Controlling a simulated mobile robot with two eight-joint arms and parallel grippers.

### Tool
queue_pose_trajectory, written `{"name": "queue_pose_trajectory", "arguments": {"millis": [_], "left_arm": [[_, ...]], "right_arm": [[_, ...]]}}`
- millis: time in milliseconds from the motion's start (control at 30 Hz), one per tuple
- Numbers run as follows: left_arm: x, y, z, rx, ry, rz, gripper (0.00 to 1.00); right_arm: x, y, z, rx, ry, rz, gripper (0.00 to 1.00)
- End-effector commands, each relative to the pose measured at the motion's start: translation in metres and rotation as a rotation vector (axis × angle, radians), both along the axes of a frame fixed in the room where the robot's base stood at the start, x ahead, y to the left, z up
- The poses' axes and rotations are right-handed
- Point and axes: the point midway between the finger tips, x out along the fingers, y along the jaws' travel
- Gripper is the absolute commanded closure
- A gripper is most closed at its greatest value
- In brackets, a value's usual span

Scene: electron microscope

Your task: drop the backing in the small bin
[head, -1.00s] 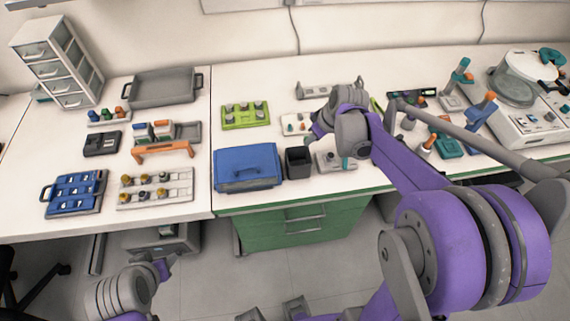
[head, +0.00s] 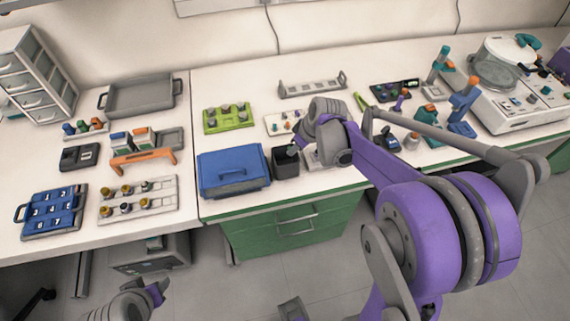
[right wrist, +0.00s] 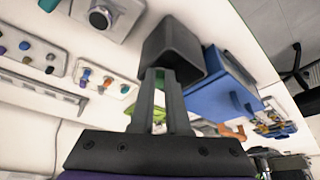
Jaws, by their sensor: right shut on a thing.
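The small bin (head: 286,166) is a dark open-topped box beside the blue case on the bench. It also shows in the right wrist view (right wrist: 172,45), just beyond my fingertips. My right gripper (head: 294,150) is at the bin's upper right edge in the head view. In the right wrist view its two dark fingers (right wrist: 160,76) point at the bin, with a little green between them. They are shut on a small piece, taken to be the backing, which is mostly hidden.
The blue case (head: 233,171) stands directly left of the bin. A green rack (head: 228,118) and a white knob panel (head: 283,123) lie behind. The bench front edge runs close before the bin. A grey tray (head: 140,95) is farther left.

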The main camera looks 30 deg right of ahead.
Motion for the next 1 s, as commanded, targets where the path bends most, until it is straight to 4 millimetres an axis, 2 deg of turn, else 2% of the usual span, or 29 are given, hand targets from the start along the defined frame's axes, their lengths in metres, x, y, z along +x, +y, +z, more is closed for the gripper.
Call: {"name": "queue_pose_trajectory", "arguments": {"millis": [67, 100, 267, 567, 667, 1000], "left_arm": [[0.0, 0.0, 0.001, 0.0, 0.0, 0.0, 0.5], [0.0, 0.0, 0.001, 0.0, 0.0, 0.0, 0.5], [0.0, 0.0, 0.001, 0.0, 0.0, 0.0, 0.5], [0.0, 0.0, 0.001, 0.0, 0.0, 0.0, 0.5], [0.0, 0.0, 0.002, 0.0, -0.001, 0.0, 0.5], [0.003, 0.0, 0.01, 0.0, -0.005, 0.0, 0.5]], "right_arm": [[0.0, 0.0, 0.001, 0.0, 0.0, 0.0, 1.0], [0.0, 0.0, 0.001, 0.0, 0.0, 0.0, 0.81], [0.0, 0.0, 0.001, 0.0, 0.0, 0.0, 0.52], [0.0, 0.0, 0.002, 0.0, 0.0, 0.0, 0.52], [-0.003, -0.001, 0.008, -0.001, 0.0, -0.001, 0.52], [-0.026, -0.01, 0.068, 0.0, 0.0, -0.002, 0.52]]}}
